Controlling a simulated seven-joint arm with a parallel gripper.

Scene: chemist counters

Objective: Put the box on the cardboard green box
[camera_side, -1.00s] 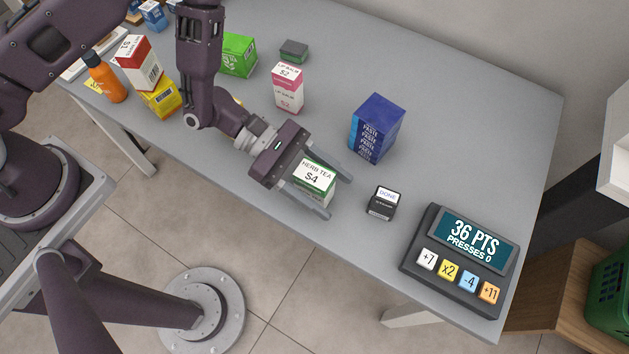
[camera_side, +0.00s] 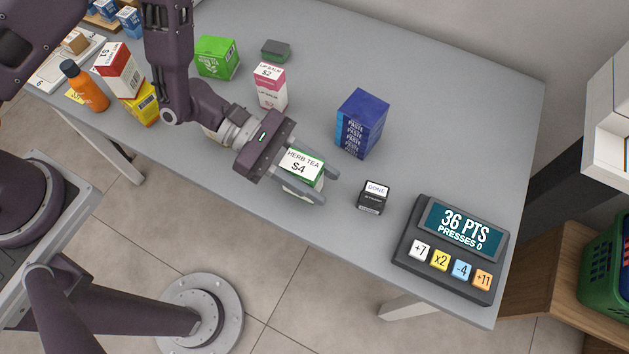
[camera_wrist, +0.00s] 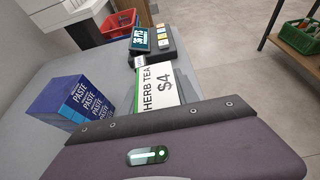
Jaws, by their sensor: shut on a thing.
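My gripper (camera_side: 308,183) is shut on the herb tea box (camera_side: 302,165), a white and green box with an "HERB TEA $4" label. The box sits between the two fingers near the table's front edge; whether it touches the table I cannot tell. The herb tea box also shows in the wrist view (camera_wrist: 158,88), right in front of the gripper body. A green cardboard box (camera_side: 217,57) stands at the back left of the table in the side view, behind my arm and well apart from my gripper.
A pink and white lip balm box (camera_side: 270,87), a dark grey block (camera_side: 275,50) and a blue paste box (camera_side: 361,124) stand on the table. A black "DONE" stamp (camera_side: 373,197) and a points console (camera_side: 452,248) are at right. An orange bottle (camera_side: 86,88) is far left.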

